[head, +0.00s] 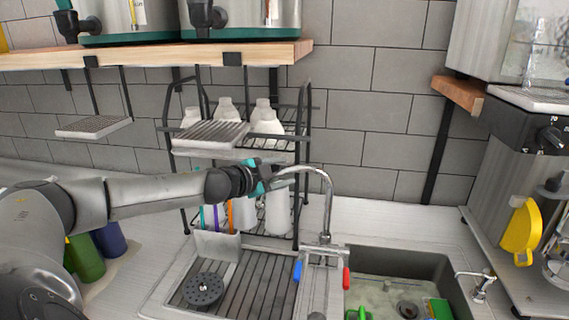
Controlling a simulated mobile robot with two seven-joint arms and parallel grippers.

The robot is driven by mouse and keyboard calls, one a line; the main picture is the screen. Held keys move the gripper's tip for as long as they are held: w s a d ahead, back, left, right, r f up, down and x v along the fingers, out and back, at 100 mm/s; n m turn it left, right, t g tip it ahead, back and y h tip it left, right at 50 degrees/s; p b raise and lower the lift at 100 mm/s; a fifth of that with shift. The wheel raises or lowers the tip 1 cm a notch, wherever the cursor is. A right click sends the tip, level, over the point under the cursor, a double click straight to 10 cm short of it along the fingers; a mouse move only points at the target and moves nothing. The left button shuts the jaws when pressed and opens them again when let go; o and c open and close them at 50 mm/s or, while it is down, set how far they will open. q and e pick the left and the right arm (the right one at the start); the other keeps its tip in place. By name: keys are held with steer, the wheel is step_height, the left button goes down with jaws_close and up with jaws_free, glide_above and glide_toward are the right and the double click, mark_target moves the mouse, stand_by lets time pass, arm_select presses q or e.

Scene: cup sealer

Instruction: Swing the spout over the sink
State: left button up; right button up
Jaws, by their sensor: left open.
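The chrome spout (328,200) is a tall curved faucet. It rises from its base between the drainboard and the sink, and its free end curves to the left, over the drainboard side. The sink basin (433,268) is to the right of the faucet base. A blue handle (298,270) and a red handle (346,278) flank the base. My left gripper (268,178) is at the spout's left end, with its arm reaching in from the left. It is open; I cannot tell whether it touches the spout. My right gripper is not in view.
A wire rack (303,150) with white bottles stands right behind my left gripper. A wooden shelf (150,55) with dispensers hangs above. The drainboard (255,280) holds a round black strainer. Green items and a sponge lie in the sink. A machine stands at the right.

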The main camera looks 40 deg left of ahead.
arm_select(q)
steer(key=shift+w+d, duration=0.2)
steer(key=shift+w, duration=0.05)
steer(key=shift+f, duration=0.1)
jaws_close()
stand_by(0.4)
stand_by(1.0)
